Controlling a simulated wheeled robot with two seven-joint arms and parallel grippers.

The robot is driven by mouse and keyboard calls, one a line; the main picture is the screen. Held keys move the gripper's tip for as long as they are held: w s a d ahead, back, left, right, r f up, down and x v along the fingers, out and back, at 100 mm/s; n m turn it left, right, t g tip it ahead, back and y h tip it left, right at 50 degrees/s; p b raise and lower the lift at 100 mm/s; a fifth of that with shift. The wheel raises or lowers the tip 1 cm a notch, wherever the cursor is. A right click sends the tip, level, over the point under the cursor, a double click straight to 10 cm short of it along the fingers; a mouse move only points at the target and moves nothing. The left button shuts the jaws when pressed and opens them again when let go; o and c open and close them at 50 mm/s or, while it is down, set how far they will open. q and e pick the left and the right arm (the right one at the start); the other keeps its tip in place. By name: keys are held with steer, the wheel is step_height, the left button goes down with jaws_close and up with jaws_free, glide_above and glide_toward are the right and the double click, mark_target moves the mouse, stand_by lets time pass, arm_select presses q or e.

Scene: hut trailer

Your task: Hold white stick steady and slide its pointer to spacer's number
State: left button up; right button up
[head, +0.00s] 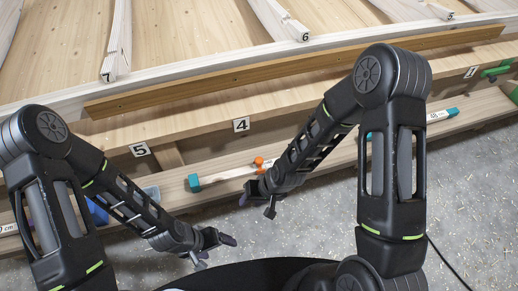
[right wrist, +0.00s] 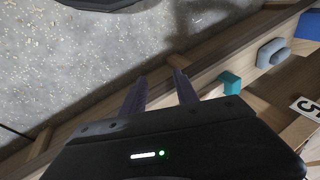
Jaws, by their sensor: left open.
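A white stick (head: 225,175) with a teal end (head: 192,183) lies on the lower wooden beam in the head view. An orange piece (head: 262,162), likely its pointer, sits on it. My right arm hides the stick further right; white and teal parts (head: 440,115) show beyond, and I cannot tell whether they belong to it. My right gripper (head: 256,205) is open and empty, just below the orange piece. The right wrist view shows its spread fingers (right wrist: 158,80) and a teal end (right wrist: 231,83). My left gripper (head: 214,252) is open and empty over the floor, below the stick.
Number tags 4 (head: 241,125) and 5 (head: 139,150) sit on the wooden frame. A long brown strip (head: 290,72) lies above them. A blue item (head: 97,211) and a grey block (right wrist: 272,53) are left of the stick. Green clamps (head: 497,70) are at far right. The grey floor is open.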

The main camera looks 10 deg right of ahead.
mark_target(242, 170)
steer(key=w+b, duration=0.1)
steer(key=w, duration=0.1)
steer(key=w+a+b, duration=0.1)
steer(key=w+b, duration=0.1)
steer(key=w, duration=0.1)
steer(key=w+b, duration=0.1)
steer(key=w, duration=0.2)
steer(key=shift+a+b, duration=0.3)
steer(key=shift+b, duration=0.05)
steer(key=shift+m+h, duration=0.4)
steer(key=shift+h, duration=0.2)
steer(key=w+r+b, duration=0.2)
steer(key=w, duration=0.1)
steer(key=w+r+b, duration=0.1)
steer(key=w+b, duration=0.1)
steer(key=shift+w+r, duration=0.2)
steer(key=shift+w, duration=0.05)
arm_select(q)
step_height(242, 170, down, 12)
steer(key=b, duration=0.2)
steer(key=shift+a, duration=0.15)
arm_select(e)
steer(key=d+r+m+g+h, duration=0.2)
steer(key=d+r+m+h, duration=0.1)
steer(key=d+r, duration=0.3)
step_height(242, 170, up, 2)
steer(key=shift+w+d+r+m, duration=0.15)
steer(key=shift+w+r+m, duration=0.1)
steer(key=shift+m, duration=0.55)
